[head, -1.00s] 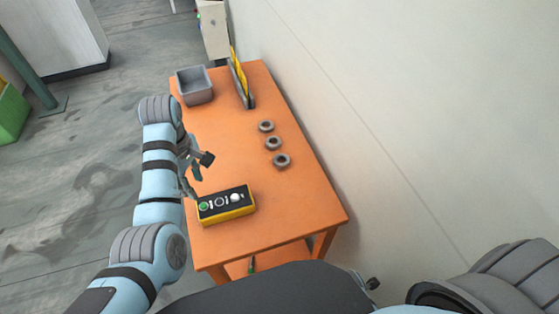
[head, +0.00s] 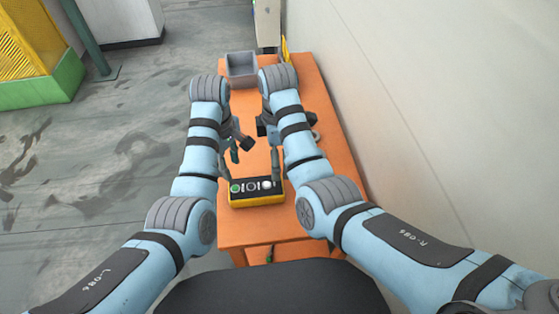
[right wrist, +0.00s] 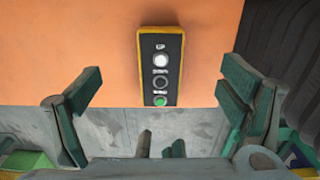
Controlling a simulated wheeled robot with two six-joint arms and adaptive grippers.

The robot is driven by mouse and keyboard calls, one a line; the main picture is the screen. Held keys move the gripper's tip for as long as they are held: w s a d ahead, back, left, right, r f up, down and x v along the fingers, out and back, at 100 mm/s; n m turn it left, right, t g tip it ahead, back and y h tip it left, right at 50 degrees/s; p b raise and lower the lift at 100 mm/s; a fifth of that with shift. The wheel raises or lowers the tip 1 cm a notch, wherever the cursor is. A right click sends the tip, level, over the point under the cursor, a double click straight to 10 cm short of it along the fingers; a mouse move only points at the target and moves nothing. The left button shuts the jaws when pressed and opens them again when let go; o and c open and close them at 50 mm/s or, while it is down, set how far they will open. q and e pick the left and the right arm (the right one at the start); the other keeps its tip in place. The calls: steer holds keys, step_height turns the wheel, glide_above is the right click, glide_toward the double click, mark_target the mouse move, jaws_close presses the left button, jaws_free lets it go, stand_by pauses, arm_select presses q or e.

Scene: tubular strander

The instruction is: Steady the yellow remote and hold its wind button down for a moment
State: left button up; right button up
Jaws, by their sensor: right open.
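The yellow remote (head: 257,198) lies on the near part of the orange table, with a black face carrying green, dark and white round buttons. It also shows in the right wrist view (right wrist: 174,40), white button at the top and green at the bottom. My right gripper (head: 271,147) is open and empty beyond the remote's right end. In the right wrist view its fingers (right wrist: 161,83) spread to either side of the remote, apparently without touching it.
The orange table (head: 265,232) stands beside a pale wall (head: 440,100) on the right. A grey bin (head: 241,68) and a yellow item (head: 285,48) are at the far end. A grey ring (head: 316,135) shows partly behind my right arm.

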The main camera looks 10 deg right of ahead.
mark_target(279, 185)
step_height(279, 185, down, 14)
steer(key=shift+s+d+f, duration=0.1)
steer(key=shift+d, duration=0.05)
arm_select(q)
steer(key=shift+s+d, duration=0.1)
arm_select(e)
steer(key=shift+c, duration=0.6)
steer(key=c, duration=1.3)
arm_select(q)
steer(key=shift+c, duration=0.5)
arm_select(e)
steer(key=shift+c, duration=0.6)
arm_select(q)
jaws_close()
